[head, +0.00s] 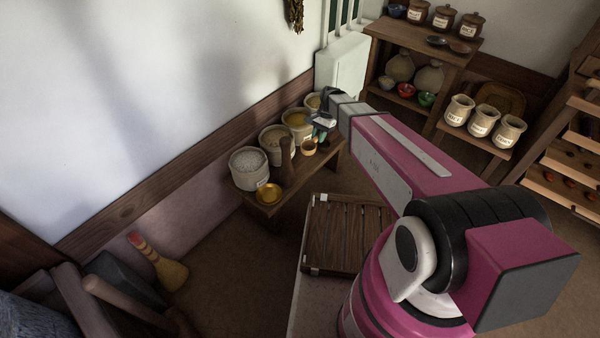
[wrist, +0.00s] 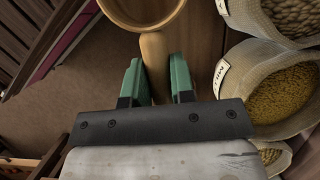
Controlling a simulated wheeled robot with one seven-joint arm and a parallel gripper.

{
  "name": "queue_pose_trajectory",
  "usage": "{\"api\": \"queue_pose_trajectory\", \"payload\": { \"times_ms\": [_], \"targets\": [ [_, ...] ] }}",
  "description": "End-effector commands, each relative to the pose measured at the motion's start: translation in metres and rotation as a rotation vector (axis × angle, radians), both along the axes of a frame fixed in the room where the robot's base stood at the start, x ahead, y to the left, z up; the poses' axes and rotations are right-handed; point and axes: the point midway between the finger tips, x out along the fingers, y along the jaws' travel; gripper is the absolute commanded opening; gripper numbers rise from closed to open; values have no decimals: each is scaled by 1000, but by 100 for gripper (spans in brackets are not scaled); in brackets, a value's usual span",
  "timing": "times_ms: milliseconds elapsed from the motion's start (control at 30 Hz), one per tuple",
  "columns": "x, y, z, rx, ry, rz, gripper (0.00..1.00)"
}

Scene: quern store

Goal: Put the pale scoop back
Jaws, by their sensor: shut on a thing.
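The pale scoop (wrist: 154,45) is light wood with a round bowl and a straight handle. In the wrist view its handle lies between the green fingers of my gripper (wrist: 158,82), which are shut on it. The bowl points away from my gripper and is cut off by the top edge. In the head view the scoop's bowl (head: 309,148) shows just below my gripper (head: 320,132), at the bench's front side beside the sacks. I cannot tell whether the scoop touches the bench (head: 327,158).
Several open sacks (head: 249,169) of grain line the bench along the wall; a labelled one (wrist: 283,92) is close right of my gripper. A slatted wooden platform (head: 345,236) lies nearer me.

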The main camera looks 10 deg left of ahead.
Motion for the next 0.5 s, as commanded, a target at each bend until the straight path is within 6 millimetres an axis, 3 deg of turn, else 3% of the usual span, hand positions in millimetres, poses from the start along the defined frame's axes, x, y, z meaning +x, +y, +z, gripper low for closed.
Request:
{"api": "queue_pose_trajectory", "payload": {
  "times_ms": [33, 200, 500],
  "targets": [
    [2, 12, -13, -4, 8, -15, 0],
    [-1, 29, -33, -13, 19, -50, 0],
    [-1, 31, -74, -15, 23, -55, 0]
  ]
}}
